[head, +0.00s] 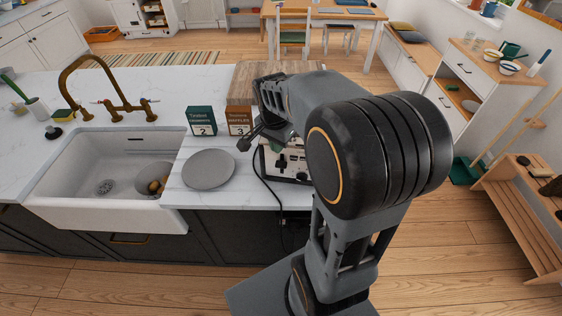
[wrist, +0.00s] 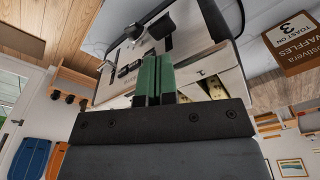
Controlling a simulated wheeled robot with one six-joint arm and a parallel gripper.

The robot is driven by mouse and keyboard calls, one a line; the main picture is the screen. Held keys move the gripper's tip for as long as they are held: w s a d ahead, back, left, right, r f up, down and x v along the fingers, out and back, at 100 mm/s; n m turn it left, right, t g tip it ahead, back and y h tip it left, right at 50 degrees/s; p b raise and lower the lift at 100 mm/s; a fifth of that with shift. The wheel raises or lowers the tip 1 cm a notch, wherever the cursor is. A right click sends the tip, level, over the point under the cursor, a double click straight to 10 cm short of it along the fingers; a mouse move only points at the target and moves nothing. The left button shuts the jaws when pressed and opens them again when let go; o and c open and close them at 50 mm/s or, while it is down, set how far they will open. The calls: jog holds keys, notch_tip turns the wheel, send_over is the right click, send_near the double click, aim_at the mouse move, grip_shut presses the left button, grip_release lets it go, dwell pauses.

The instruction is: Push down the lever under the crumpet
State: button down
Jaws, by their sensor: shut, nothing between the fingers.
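The cream toaster (head: 289,166) stands on the counter, partly hidden by my arm. In the wrist view its panel (wrist: 180,50) fills the upper middle, tilted, with black levers (wrist: 162,27) and smaller black controls. My gripper (wrist: 153,72) has green fingers, closed together and empty, in front of the panel; whether they touch it I cannot tell. In the head view my gripper (head: 275,147) is mostly hidden, above the toaster. A yellow-brown piece (wrist: 216,88) shows at the toaster's slots, mostly hidden by my gripper; I cannot tell whether it is the crumpet.
A green crumpets box (head: 202,121) marked 2 and a brown waffles box (head: 239,121) marked 3 stand left of the toaster, by a wooden board (head: 245,80). A grey plate (head: 208,170) lies left of it. The sink (head: 105,175) is further left.

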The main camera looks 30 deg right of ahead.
aim_at(280, 165)
jog(key=shift+f, duration=0.15)
jog(key=shift+w+d+f+b, duration=0.1)
jog(key=shift+d+f+b, duration=0.05)
jog(key=shift+f+b, duration=1.35)
jog(key=shift+w+d+f+b, duration=0.15)
jog(key=shift+f+b, duration=0.9)
jog(key=shift+f, duration=0.8)
jog(key=shift+s, duration=0.15)
